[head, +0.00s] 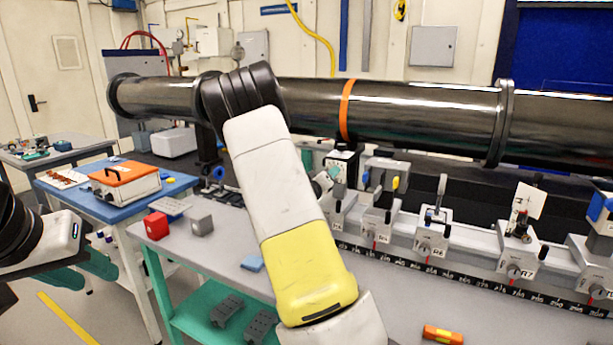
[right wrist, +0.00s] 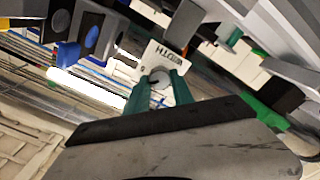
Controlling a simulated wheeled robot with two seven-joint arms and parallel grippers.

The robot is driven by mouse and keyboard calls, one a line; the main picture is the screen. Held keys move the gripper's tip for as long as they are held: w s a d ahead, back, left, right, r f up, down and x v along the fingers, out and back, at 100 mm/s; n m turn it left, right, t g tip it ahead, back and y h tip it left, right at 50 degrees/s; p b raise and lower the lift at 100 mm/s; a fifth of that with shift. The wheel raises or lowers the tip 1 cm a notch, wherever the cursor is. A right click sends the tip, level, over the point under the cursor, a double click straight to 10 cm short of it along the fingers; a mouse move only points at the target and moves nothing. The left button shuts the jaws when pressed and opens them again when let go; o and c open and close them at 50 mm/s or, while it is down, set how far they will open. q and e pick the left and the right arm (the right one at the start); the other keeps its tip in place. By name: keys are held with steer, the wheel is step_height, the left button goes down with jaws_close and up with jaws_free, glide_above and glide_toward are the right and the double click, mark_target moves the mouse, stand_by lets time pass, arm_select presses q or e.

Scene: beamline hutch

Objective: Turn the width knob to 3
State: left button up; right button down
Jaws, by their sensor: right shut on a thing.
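In the right wrist view my right gripper (right wrist: 160,80) has its two green fingers closed around a small pale knob (right wrist: 159,74). The knob sits just under a white label plate (right wrist: 161,58) whose lettering appears turned over and seems to read WIDTH. The fingers hide the knob's sides, and I cannot read any setting number. In the head view my right arm crosses the middle and hides most of this place. A small black-and-white box (head: 342,164) shows just right of the arm, below the orange-banded pipe.
A long dark pipe (head: 420,112) spans the back. Several grey stages with knobs stand along a rail with a ruled scale (head: 497,290) at right. The grey bench holds a red block (head: 157,225), a blue piece (head: 252,263) and an orange level (head: 443,335).

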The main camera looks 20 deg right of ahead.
steer(key=n, duration=0.5)
steer(key=shift+a+n, duration=0.1)
steer(key=shift+n, duration=0.2)
stand_by(0.4)
steer(key=c, duration=1.1)
jaws_free()
steer(key=v, duration=0.7)
steer(key=shift+s+a, duration=0.25)
steer(key=shift+s, duration=0.05)
steer(key=shift+f, duration=0.1)
